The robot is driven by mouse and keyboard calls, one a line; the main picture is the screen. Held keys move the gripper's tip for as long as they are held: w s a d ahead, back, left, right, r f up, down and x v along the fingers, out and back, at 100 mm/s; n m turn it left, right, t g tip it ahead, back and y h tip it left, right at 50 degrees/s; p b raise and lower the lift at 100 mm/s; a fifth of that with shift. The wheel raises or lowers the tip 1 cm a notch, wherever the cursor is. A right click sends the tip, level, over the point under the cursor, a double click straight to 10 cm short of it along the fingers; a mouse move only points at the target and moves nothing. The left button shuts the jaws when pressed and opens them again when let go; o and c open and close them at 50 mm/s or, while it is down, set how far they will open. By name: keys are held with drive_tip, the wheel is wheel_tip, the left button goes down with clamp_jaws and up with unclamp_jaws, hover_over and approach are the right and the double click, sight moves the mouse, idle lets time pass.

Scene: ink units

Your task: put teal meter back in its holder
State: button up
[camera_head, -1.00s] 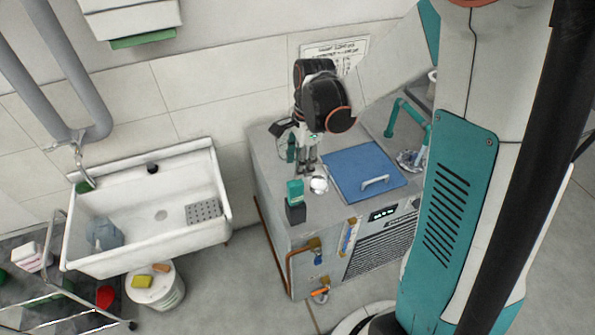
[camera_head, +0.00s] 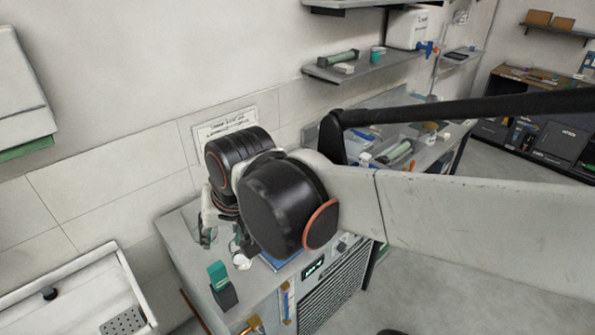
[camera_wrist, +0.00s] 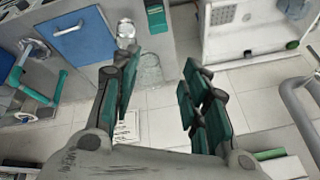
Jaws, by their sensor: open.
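In the head view my arm's black joints hide most of my gripper.
A clear glass beaker (camera_wrist: 150,70) and a shiny rounded vessel (camera_wrist: 125,31) stand close to my fingertips in the wrist view. A blue lid (camera_wrist: 76,36) lies beside them. A white sink (camera_head: 90,297) stands to the left, with a gap between.

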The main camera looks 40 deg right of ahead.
drive_tip(key=s+n+t, duration=0.1)
drive_tip(key=s+n, duration=0.1)
drive_tip(key=s+r+n+t, duration=0.1)
drive_tip(key=s+n, duration=0.1)
drive_tip(key=n, duration=0.1)
drive_tip(key=shift+s+a+r, duration=0.1)
drive_tip(key=shift+s+r, duration=0.05)
idle(1.2)
